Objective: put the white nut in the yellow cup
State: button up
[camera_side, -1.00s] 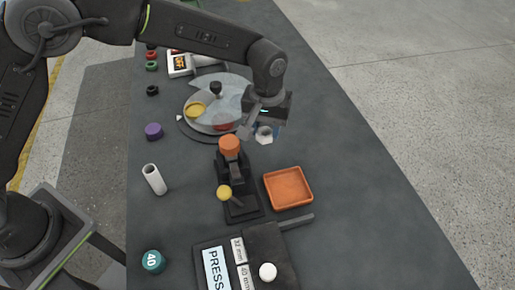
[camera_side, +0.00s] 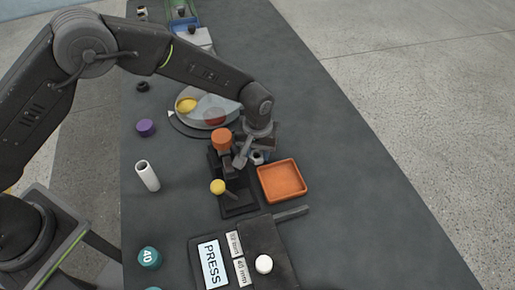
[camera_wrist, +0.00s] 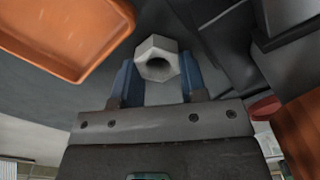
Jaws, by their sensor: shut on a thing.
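The white nut (camera_wrist: 158,57) is a hexagonal nut with a round hole, held between the blue fingers of my gripper (camera_wrist: 158,72) in the wrist view. In the side view my gripper (camera_side: 248,152) is beside the black press with the orange knob, and the nut (camera_side: 257,157) shows partly at its fingers, behind the orange tray. The yellow cup (camera_side: 186,104) sits on the left of the round turntable, further back and left of my gripper. A clear cover spans part of the turntable, with a red cup (camera_side: 215,117) under it.
The orange tray (camera_side: 282,181) is just in front of my gripper. The black press (camera_side: 234,199) with orange (camera_side: 222,139) and yellow knobs stands close on the left. A white tube (camera_side: 148,176) and a purple knob (camera_side: 146,128) stand further left. Table right of the tray is clear.

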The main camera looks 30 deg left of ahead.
aim_at(257, 152)
jog(key=o, duration=0.6)
jog(key=shift+f, duration=0.15)
notch_tip(257, 152, up, 12)
jog(key=shift+r, duration=0.2)
